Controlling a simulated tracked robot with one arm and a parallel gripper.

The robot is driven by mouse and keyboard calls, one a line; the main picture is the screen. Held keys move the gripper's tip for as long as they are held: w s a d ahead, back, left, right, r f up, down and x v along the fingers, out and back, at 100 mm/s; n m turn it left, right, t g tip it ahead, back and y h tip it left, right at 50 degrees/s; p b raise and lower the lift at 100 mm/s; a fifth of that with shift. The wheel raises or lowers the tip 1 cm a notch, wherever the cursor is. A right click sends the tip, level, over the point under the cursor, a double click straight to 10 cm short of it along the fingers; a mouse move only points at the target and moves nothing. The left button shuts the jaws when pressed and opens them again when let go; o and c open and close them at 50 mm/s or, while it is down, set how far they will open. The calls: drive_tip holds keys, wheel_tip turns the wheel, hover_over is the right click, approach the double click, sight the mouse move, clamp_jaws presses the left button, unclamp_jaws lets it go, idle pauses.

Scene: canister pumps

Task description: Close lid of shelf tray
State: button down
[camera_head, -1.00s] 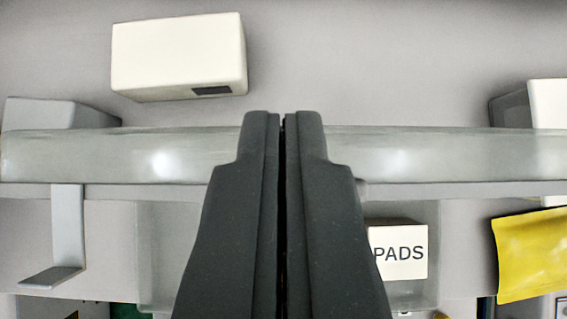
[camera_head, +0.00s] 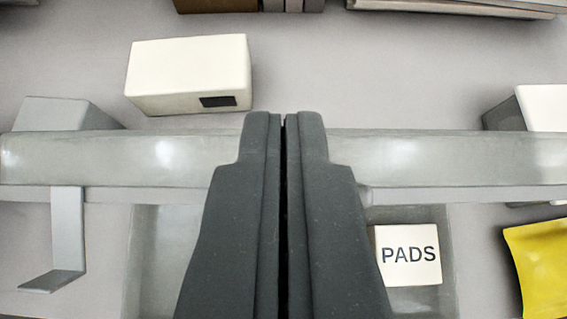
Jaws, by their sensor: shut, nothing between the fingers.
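A long translucent grey panel (camera_head: 170,158), which looks like the lid seen nearly edge-on, spans the view from left to right. The tray (camera_head: 150,260) shows below it as a translucent open box. A white box marked PADS (camera_head: 408,255) lies inside the tray's right part. My gripper (camera_head: 284,118) is shut and empty, pointing up the picture. Its fingers overlap the middle of the panel, with the tips at its upper edge. I cannot tell whether they touch it. The fingers hide the middle of the tray.
A white box with a dark patch (camera_head: 190,75) stands beyond the panel. A grey block (camera_head: 65,113) is at left, a white one (camera_head: 540,108) at right. A grey L-shaped bracket (camera_head: 68,235) hangs below the panel. A yellow packet (camera_head: 543,265) lies at lower right.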

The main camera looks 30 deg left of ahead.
drive_tip(key=shift+s+d+f+t+b, duration=0.15)
drive_tip(key=shift+s+d+t+b, duration=0.2)
drive_tip(key=shift+b, duration=0.55)
drive_tip(key=shift+s+d+f+t+b, duration=0.1)
drive_tip(key=shift+s+b, duration=0.35)
drive_tip(key=shift+b, duration=0.4)
